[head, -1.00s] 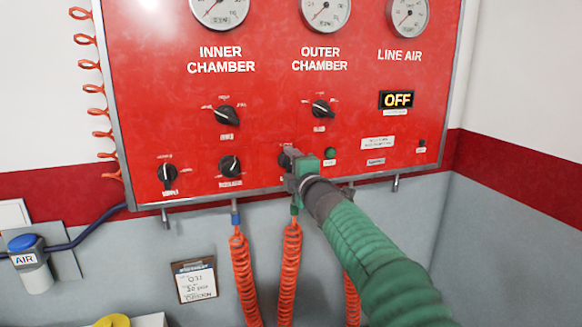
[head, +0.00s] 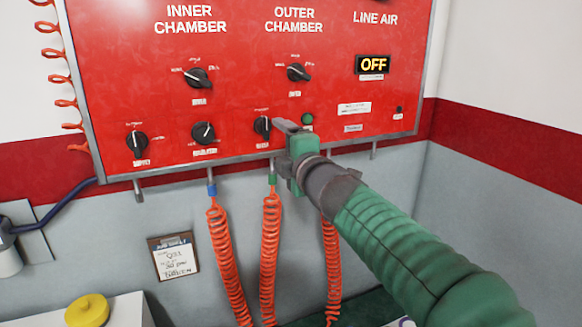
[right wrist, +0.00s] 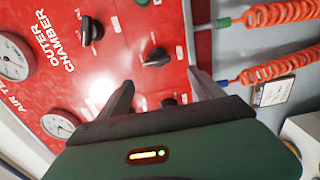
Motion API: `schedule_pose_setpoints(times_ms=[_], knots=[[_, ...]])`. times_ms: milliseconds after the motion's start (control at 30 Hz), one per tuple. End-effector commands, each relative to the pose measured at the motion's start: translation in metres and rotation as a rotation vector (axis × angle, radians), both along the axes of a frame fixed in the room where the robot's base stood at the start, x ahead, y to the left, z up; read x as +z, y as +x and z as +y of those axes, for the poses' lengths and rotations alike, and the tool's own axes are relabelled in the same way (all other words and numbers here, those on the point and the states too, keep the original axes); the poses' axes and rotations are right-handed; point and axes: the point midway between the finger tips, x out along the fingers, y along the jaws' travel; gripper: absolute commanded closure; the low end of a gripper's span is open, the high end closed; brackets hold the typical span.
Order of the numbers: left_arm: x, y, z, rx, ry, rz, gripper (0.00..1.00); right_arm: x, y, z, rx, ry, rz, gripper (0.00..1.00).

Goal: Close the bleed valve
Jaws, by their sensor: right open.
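The red panel (head: 236,105) carries several black knobs; their small labels are too blurred for me to tell which is the bleed valve. The lower row holds a left knob (head: 136,142), a middle knob (head: 203,133) and a right knob (head: 262,127). My right gripper (head: 287,127) is open and empty, just right of the right knob in the head view, partly over the panel's lower edge. In the right wrist view the right knob (right wrist: 156,57) and middle knob (right wrist: 168,102) show between or near the spread fingers (right wrist: 162,88). My left gripper is not in view.
Upper knobs sit under INNER CHAMBER (head: 199,77) and OUTER CHAMBER (head: 297,72). Orange coiled hoses (head: 268,255) hang below the panel. A clipboard (head: 174,257) is on the wall; a yellow knob (head: 88,311) is at lower left.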

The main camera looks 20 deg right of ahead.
Motion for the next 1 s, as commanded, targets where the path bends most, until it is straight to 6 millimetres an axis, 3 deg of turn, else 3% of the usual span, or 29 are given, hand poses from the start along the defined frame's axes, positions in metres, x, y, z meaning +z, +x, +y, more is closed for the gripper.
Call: schedule_pose_setpoints(times_ms=[100, 300, 800, 867, 900, 967, 1000], knots=[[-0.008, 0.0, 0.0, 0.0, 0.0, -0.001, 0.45, -0.001, -0.031, -0.001, 0.001, 0.001, -0.001, 0.24], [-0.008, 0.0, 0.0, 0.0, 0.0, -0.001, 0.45, -0.002, -0.058, -0.001, 0.001, 0.0, 0.003, 0.24], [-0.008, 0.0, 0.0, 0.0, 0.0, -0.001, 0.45, -0.004, -0.061, -0.002, -0.001, 0.007, 0.009, 0.24], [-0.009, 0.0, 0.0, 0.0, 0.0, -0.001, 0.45, -0.018, -0.059, -0.003, -0.01, 0.04, 0.035, 0.24], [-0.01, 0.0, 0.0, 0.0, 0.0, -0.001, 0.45, -0.034, -0.058, -0.004, -0.02, 0.081, 0.068, 0.24], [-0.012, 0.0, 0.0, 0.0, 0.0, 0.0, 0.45, -0.072, -0.056, -0.006, -0.05, 0.175, 0.142, 0.24], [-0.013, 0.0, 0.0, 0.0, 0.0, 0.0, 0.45, -0.105, -0.057, -0.007, -0.08, 0.257, 0.207, 0.24]])
